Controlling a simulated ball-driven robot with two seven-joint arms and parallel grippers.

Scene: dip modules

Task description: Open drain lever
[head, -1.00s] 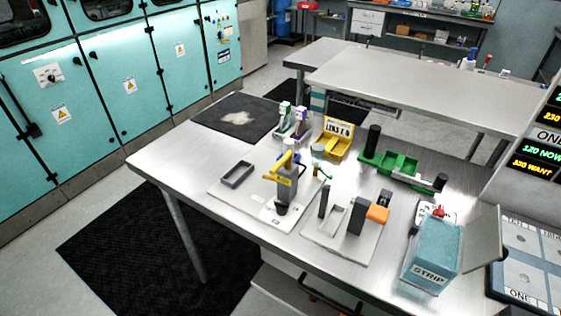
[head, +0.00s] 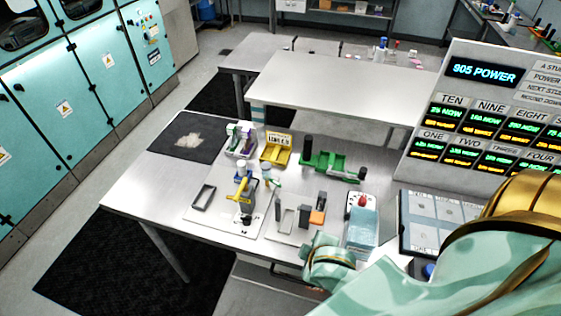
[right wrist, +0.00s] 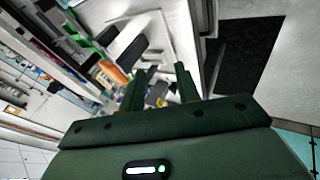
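No part is clearly marked as the drain lever, so I cannot tell which it is. A yellow lever-like fixture (head: 241,200) stands on a pale plate on the steel table, above a small black cup. A green fixture (head: 331,166) with black upright and end knobs lies behind it to the right. The blue STRIP tank (head: 362,231) stands near the table's right side. My right arm enters the head view at lower right; its gripper cannot be made out there. In the right wrist view my right gripper (right wrist: 161,72) has its two dark green fingers apart, with nothing seen between them. My left gripper is out of view.
A grey block fixture with an orange part (head: 317,217) stands in front of the green fixture. A yellow bin (head: 276,152) and a grey tray (head: 203,197) are also on the table. A display panel (head: 490,110) rises at right. The table's front left (head: 150,205) is clear.

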